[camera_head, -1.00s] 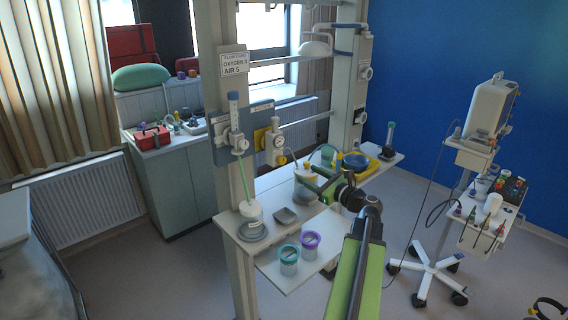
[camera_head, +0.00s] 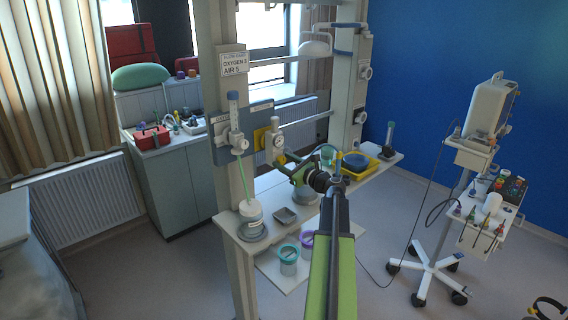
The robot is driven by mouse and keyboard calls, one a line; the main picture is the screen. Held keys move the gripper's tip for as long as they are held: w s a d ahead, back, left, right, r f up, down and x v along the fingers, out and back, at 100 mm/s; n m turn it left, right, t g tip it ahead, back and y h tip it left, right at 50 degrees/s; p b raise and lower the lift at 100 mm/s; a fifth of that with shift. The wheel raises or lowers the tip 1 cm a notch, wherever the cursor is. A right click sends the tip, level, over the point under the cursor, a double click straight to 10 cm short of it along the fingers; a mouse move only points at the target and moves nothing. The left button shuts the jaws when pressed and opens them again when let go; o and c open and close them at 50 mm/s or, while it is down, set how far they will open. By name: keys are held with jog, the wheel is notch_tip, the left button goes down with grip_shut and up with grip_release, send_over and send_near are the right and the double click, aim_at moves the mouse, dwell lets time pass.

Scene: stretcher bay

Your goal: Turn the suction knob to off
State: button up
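The likely suction unit is a yellow plate (camera_head: 259,138) with a round white gauge (camera_head: 279,141) on the rail of the service column. Its knob is too small and too crowded by my arm to make out, so its setting cannot be read. My gripper (camera_head: 284,164) is at the far end of my green and black arm, just below and close to the gauge. I cannot tell if it touches the unit. Its fingers are too small and dark to tell open from shut.
A blue-topped flowmeter (camera_head: 234,125) with a green tube stands left of the unit. Below are a white jar (camera_head: 250,212), a grey tray (camera_head: 285,215) and a teal-rimmed cup (camera_head: 289,257). A yellow tray (camera_head: 368,170) with a blue bowl is right. A wheeled stand (camera_head: 432,262) stands further right.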

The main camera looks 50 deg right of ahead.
grip_shut()
jog(key=shift+n, duration=0.3)
jog(key=n, duration=0.5)
jog(key=shift+n, duration=0.3)
jog(key=n, duration=0.5)
jog(key=shift+n, duration=0.4)
jog(key=shift+o, duration=1.1)
grip_release()
